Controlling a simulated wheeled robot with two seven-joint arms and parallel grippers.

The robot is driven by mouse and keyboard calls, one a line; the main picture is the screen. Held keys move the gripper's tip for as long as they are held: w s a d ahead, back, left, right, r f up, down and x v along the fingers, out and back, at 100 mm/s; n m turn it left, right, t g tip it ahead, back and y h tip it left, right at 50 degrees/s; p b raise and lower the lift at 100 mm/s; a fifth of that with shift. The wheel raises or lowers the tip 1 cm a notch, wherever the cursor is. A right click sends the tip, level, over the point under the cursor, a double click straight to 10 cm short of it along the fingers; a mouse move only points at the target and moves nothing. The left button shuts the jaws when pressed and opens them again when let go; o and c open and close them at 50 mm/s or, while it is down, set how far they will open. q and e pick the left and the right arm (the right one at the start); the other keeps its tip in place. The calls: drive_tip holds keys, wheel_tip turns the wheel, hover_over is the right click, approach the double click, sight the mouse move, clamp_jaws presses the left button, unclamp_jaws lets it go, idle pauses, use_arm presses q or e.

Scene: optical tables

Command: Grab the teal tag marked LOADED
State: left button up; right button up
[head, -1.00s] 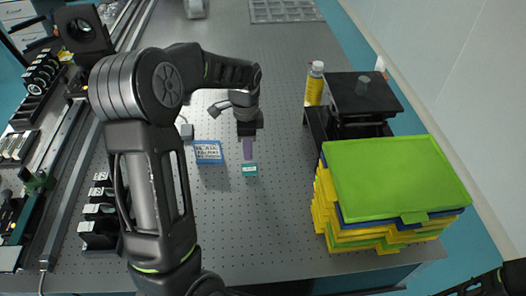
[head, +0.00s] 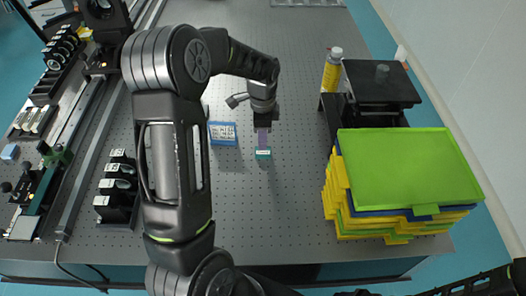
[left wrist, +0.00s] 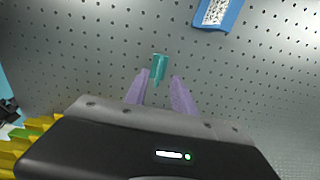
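The teal tag (head: 263,153) lies on the perforated table top, with a small pale label too small to read in the head view. It also shows in the left wrist view (left wrist: 159,68), just beyond and between the fingertips. My left gripper (head: 263,140) has purple fingers and hangs over the table right at the tag. In the left wrist view the fingers (left wrist: 158,80) are spread apart with nothing between them but bare table and the tag's near end. Whether they touch the tag I cannot tell. My right gripper is not clearly seen; only a dark arm part shows at the lower right.
A blue-framed card (head: 222,133) lies just left of the tag. Stacked yellow and blue trays under a green one (head: 410,165) stand at the right. A yellow bottle (head: 332,70) and a black stand (head: 381,85) are behind them. Optics mounts (head: 118,190) line the left.

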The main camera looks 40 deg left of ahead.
sight(266, 154)
use_arm(q)
drive_tip(key=shift+d+f+p, duration=0.1)
drive_tip(key=shift+f+p, duration=0.65)
drive_tip(key=shift+f, duration=1.65)
drive_tip(key=shift+c, duration=0.2)
clamp_jaws()
